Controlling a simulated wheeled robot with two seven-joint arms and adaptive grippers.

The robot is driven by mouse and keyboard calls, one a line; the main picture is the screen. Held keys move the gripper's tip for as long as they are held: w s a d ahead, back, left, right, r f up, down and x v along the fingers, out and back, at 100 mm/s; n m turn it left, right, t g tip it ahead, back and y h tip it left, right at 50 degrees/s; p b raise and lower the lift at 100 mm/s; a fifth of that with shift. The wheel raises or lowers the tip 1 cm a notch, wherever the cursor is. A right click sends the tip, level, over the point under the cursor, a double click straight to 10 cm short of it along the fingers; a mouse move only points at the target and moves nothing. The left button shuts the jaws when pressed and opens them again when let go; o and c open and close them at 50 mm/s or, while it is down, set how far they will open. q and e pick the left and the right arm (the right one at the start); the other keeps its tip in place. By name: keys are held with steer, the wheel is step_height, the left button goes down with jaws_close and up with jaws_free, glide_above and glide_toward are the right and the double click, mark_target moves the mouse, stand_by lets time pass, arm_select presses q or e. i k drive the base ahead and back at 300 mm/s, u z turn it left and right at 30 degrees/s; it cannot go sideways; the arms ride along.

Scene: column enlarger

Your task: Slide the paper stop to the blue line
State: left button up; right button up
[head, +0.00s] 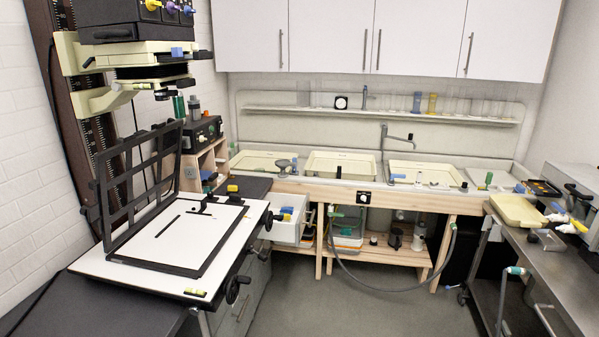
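The enlarger easel (120,264) lies at the left, a white board with a black frame (140,180) hinged up and leaning at its left side. On the white board a short dark bar (168,226) lies loose or fixed; I cannot tell which. A dark T-shaped piece (203,207) sits near the far part of the board and may be the paper stop. A dark piece (234,200) and a yellow-tipped knob (232,188) are at the far edge. I cannot make out a blue line on the board at this size. Neither gripper is in view.
The enlarger head (140,60) on its column overhangs the easel. A sink bench with cream trays (340,165) runs along the back wall. A metal bench (540,265) stands right. The middle floor is clear.

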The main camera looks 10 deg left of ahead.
mark_target(203, 204)
steer(key=i, duration=2.35)
steer(key=u, duration=2.55)
